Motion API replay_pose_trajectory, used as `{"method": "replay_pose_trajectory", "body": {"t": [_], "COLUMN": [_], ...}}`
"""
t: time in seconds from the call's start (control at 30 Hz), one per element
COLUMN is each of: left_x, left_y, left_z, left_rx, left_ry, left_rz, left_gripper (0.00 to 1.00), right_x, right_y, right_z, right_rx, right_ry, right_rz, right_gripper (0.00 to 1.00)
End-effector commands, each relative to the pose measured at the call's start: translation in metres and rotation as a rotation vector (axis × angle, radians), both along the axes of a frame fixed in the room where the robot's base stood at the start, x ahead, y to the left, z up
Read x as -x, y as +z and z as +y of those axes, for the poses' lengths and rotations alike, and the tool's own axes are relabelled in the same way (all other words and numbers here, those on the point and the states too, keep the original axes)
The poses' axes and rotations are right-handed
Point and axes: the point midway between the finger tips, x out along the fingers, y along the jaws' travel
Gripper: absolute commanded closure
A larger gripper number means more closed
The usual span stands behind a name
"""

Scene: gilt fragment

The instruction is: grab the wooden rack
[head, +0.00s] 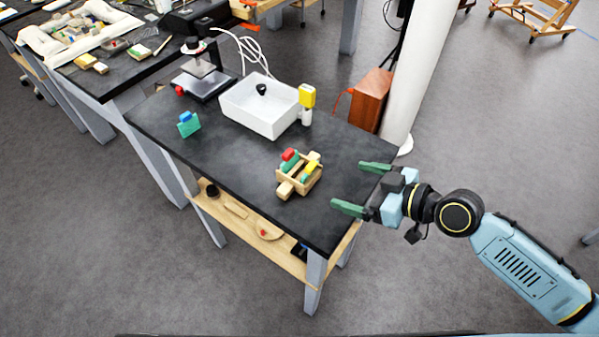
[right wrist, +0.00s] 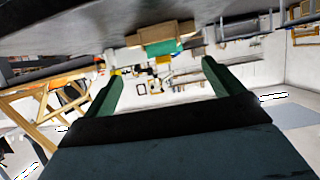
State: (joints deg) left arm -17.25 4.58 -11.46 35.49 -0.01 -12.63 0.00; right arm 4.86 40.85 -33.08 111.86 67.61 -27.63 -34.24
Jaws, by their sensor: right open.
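The wooden rack (head: 303,187) is a small light-wood frame holding red, yellow and green pieces. It sits on the black tabletop near the right end of the table. My right gripper (head: 348,185) is open and empty, to the right of the rack at the table's right edge, its green fingers pointing toward the rack but apart from it. In the right wrist view, what appears to be the rack (right wrist: 165,35), with a green piece, shows ahead beyond the open fingers (right wrist: 161,66). My left gripper is not in view.
A white bin (head: 262,120) stands behind the rack, with a yellow-topped bottle (head: 307,105) at its corner. A teal and blue item (head: 188,124) lies at the left. The black tabletop (head: 235,160) is clear between them. A white column (head: 415,75) stands behind the table.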

Motion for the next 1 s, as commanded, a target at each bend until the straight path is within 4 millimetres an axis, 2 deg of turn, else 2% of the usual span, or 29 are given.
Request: {"method": "replay_pose_trajectory", "body": {"t": [0.03,0.23,0.53,0.8,1.0], "left_x": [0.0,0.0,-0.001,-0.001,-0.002], "left_y": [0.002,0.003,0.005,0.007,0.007], "left_z": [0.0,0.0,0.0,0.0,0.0], "left_rx": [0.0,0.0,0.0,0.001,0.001], "left_ry": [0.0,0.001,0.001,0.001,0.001], "left_rz": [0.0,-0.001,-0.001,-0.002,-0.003], "left_gripper": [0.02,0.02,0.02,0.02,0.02], "right_x": [-0.006,-0.024,-0.036,-0.056,-0.059], "right_y": [-0.002,-0.016,-0.024,-0.038,-0.041], "right_z": [0.009,0.034,0.052,0.08,0.084], "right_rx": [-0.005,-0.002,-0.002,-0.001,0.001], "right_ry": [0.0,0.0,0.001,0.0,0.001], "right_rz": [-0.001,0.001,0.003,0.002,0.001], "right_gripper": [0.07,0.07,0.07,0.07,0.07]}}
